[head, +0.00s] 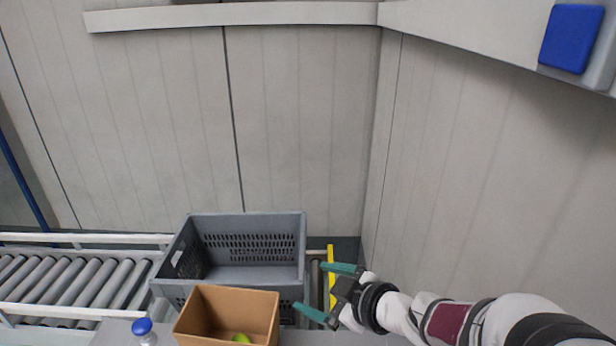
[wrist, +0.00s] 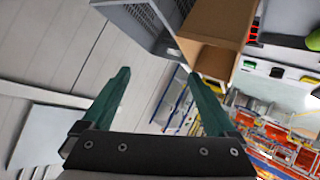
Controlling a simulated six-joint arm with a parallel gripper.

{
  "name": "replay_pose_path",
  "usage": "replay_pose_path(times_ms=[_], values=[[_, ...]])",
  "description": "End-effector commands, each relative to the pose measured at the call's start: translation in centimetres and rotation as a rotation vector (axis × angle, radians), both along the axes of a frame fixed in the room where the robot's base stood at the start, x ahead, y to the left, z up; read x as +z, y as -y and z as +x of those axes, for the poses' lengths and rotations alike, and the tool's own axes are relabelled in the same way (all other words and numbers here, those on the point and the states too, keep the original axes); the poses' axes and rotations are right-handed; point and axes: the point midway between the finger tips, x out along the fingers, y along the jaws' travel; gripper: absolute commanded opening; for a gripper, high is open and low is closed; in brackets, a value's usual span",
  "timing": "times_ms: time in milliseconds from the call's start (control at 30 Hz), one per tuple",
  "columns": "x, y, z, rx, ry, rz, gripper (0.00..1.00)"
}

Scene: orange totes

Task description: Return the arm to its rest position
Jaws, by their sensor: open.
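My gripper (head: 318,290) has two teal fingers and is open, with nothing between them. In the head view it is at the lower middle, to the right of the cardboard box and the grey crate, and my arm reaches in from the right. In the wrist view the gripper (wrist: 165,95) shows its two fingers well apart at the lower middle. The view between them holds only distant background.
A grey crate (head: 250,276) stands on the roller conveyor (head: 80,285). A cardboard box (head: 259,305) with a green item (head: 241,338) is in front. A blue-capped bottle (head: 142,328) stands at left. A yellow bar (head: 331,262) is beside my gripper. Walls close the back and right.

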Motion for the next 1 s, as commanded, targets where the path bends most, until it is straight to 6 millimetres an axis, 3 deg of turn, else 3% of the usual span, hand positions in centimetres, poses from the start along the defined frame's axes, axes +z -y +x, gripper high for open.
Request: replay_pose_path(times_ms=[33,100,167,233,300,400,500,633,1000], values=[[1.2,3.1,1.1,-0.205,0.001,-0.030,0.93],[1.9,8.6,0.6,-0.548,-0.062,-0.055,0.93],[1.5,12.5,-2.3,-0.815,-0.175,-0.051,0.93],[0.2,14.8,-7.8,-1.077,-0.372,-0.016,0.93],[-1.4,14.2,-14.2,-1.261,-0.616,0.044,0.93],[-2.6,10.6,-21.5,-1.378,-0.944,0.133,0.93],[-2.5,7.3,-25.7,-1.397,-1.162,0.193,0.93],[-2.2,5.5,-27.7,-1.395,-1.277,0.222,0.93],[-2.2,5.4,-27.8,-1.397,-1.283,0.223,0.93]])
